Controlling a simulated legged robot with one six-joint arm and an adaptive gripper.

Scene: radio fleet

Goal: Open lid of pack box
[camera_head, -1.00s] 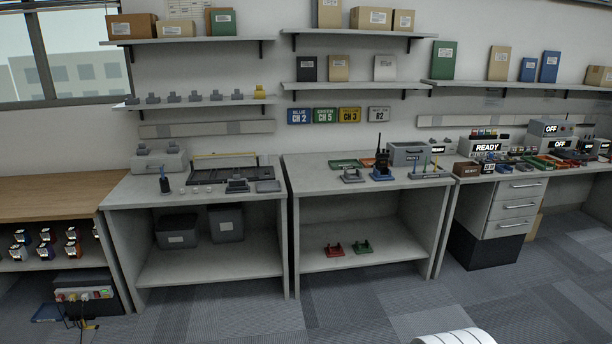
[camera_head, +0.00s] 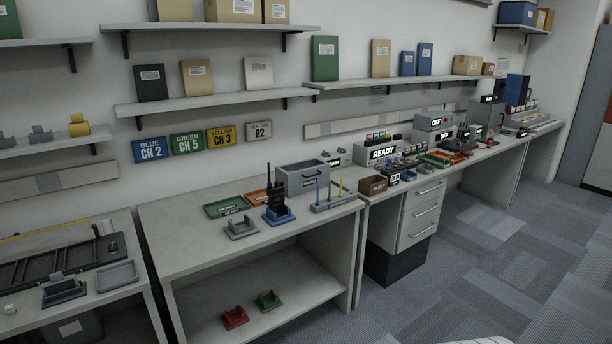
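No box in view is readably marked as the pack box, so I cannot tell which one it is. A grey box (camera_head: 303,178) with a dark handle and a label on its front stands at the back of the middle bench. A brown carton (camera_head: 233,10) is on the upper shelf, and a blue box (camera_head: 517,13) is on the high shelf at far right. Smaller brown boxes (camera_head: 467,65) sit on the right shelf. My gripper is not in view.
A black radio (camera_head: 275,187) stands in a blue holder on the middle bench (camera_head: 178,224), near green and orange trays. Devices marked READY (camera_head: 383,152) and OFF crowd the right bench. A drawer unit (camera_head: 424,208) stands below. The carpet (camera_head: 480,250) at right is clear.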

